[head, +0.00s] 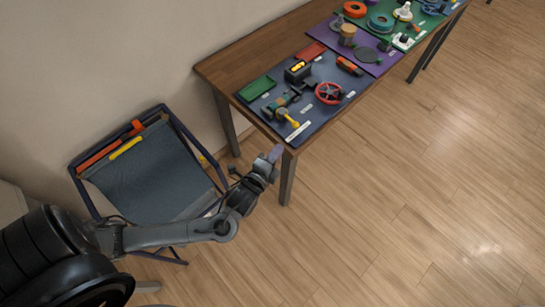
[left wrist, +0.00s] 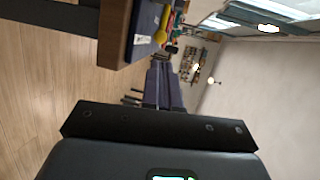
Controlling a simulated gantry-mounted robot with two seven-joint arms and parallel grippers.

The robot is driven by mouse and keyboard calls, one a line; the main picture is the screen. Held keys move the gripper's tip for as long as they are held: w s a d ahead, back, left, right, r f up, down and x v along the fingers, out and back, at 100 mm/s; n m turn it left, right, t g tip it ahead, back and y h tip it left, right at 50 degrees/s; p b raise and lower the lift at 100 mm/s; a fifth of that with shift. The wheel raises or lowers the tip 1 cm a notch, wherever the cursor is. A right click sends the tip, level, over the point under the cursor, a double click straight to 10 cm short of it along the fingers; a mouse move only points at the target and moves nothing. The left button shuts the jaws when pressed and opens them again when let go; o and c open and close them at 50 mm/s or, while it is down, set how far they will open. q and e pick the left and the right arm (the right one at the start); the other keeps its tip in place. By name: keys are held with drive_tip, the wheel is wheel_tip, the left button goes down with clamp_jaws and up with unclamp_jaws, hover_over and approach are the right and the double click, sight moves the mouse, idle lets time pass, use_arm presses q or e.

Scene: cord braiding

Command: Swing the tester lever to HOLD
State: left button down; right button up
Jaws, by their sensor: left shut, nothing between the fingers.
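A yellow-ended lever (head: 290,120) sits at the near end of the dark blue mat (head: 318,112), beside a teal and dark device (head: 281,103). It looks like the tester lever, but the labels are too small to read. The yellow end also shows in the left wrist view (left wrist: 143,39), near the table edge. My left gripper (head: 276,152) is shut and empty, off the table's near corner and apart from the lever. Its purple fingers show in the left wrist view (left wrist: 160,85). My right gripper is not in view.
The wooden table (head: 232,68) also carries a red handwheel (head: 328,93), a green tray (head: 257,88) and a purple mat (head: 372,62) with small parts. A folding frame with grey fabric (head: 150,180) stands left of the table. The floor (head: 400,200) at the right is clear.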

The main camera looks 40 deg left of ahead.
sight(294, 127)
use_arm(q)
drive_tip(key=b+x, duration=0.2)
drive_tip(key=x, duration=0.7)
drive_tip(key=shift+w+a, duration=0.15)
drive_tip(key=shift+w, duration=0.2)
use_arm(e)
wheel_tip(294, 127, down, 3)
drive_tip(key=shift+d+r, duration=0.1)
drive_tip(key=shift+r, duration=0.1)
